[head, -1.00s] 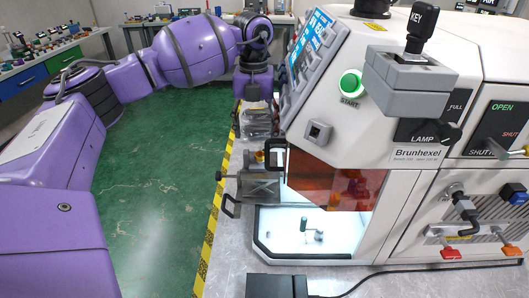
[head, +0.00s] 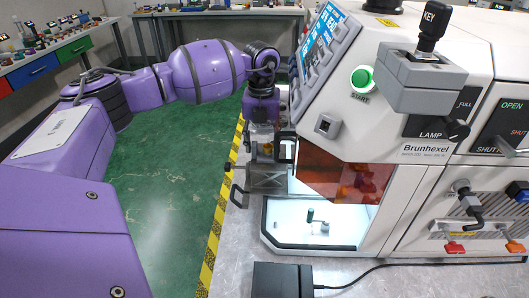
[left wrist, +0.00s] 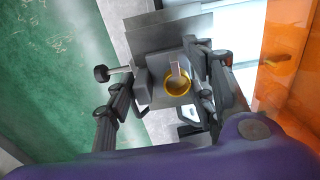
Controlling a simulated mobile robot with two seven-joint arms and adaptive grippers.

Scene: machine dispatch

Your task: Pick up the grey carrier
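The grey carrier (head: 267,179) stands on the metal bench at its left edge, beside the machine's lit opening. In the left wrist view it is a grey block (left wrist: 153,88) with a yellow ring (left wrist: 177,88) and a dark knob on its left. My left gripper (head: 262,143) is directly above it in the head view. In the left wrist view its two dark fingers (left wrist: 160,82) are apart, one on each side of the block's ringed part. A clear gap shows at the left finger; contact at the right one cannot be told. My right gripper is not in view.
The white machine (head: 390,130) with an orange window (head: 335,180) stands close on the right. A black box (head: 282,280) with a cable lies on the front of the bench. Green floor is open to the left, past the yellow-black edge strip (head: 212,250).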

